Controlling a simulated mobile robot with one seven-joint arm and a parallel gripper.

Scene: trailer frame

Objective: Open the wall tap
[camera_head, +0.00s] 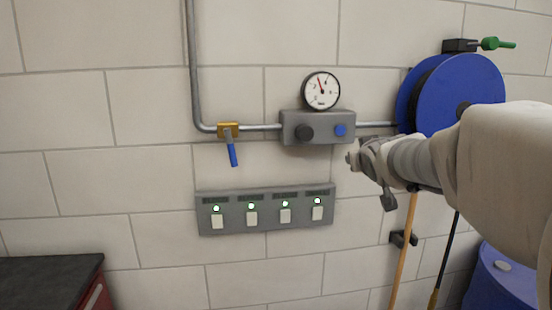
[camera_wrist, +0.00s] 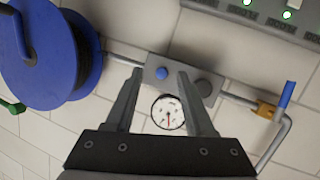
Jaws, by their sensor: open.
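The wall tap (camera_head: 228,130) is a brass valve body on a grey pipe, with a blue lever (camera_head: 233,154) hanging down and tilted slightly right. In the wrist view the tap (camera_wrist: 265,109) is at the right, and its blue lever (camera_wrist: 286,94) points up, as that view is turned over. My gripper (camera_head: 354,157) is to the right of the tap, near the grey gauge box, apart from the lever. In the wrist view my gripper (camera_wrist: 160,75) is open and empty, its two fingers spread in front of the box and gauge.
A grey box (camera_head: 290,128) with a black knob, a blue button and a round gauge (camera_head: 321,91) sits on the pipe. A switch panel (camera_head: 267,210) with lit green lamps is below. A blue hose reel (camera_head: 460,95) is right.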

